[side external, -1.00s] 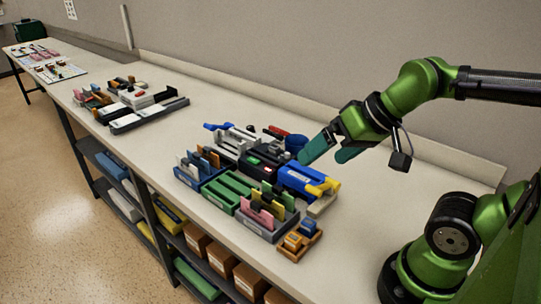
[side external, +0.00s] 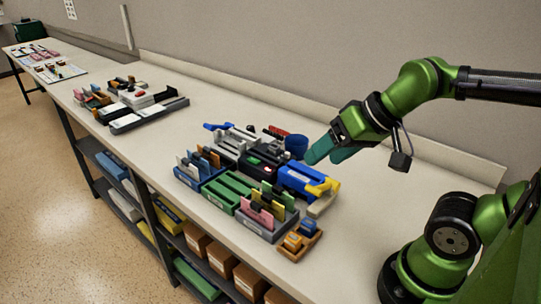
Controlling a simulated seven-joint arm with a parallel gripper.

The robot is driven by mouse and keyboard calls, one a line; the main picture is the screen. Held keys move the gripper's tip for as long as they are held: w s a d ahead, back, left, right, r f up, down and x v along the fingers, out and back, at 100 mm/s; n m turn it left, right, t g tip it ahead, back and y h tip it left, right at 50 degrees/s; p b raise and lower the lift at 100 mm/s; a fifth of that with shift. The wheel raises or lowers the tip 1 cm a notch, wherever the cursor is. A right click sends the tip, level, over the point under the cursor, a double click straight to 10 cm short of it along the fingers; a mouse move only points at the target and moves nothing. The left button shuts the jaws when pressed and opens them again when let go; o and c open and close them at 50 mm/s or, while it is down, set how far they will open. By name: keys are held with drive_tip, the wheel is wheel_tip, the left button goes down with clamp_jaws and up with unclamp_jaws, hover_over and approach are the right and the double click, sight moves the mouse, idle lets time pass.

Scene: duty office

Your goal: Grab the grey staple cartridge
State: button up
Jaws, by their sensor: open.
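My gripper (side external: 322,158), with teal fingers, hangs above the right back part of the cluster of office items. Its fingers are apart and nothing shows between them. I cannot single out the grey staple cartridge for sure. A light grey item (side external: 231,140) lies at the back of the cluster, to the left of my gripper. Small dark and grey pieces beside it are too small to tell apart.
Below my gripper is a blue and yellow item (side external: 305,180), with a dark blue cup (side external: 296,146) just left of the fingers. A green tray (side external: 232,191) and a wooden tray (side external: 301,240) stand nearer the front. The bench (side external: 400,190) is clear to the right.

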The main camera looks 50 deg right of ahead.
drive_tip(key=c, duration=0.5)
drive_tip(key=m+h, duration=0.2)
drive_tip(key=m, duration=3)
hover_over(274, 146)
drive_tip(key=s, duration=1)
wheel_tip(274, 146, down, 5)
drive_tip(key=shift+g, duration=0.3)
drive_tip(key=x, duration=1.6)
drive_tip(key=shift+w+f, duration=0.2)
drive_tip(key=shift+f, duration=0.05)
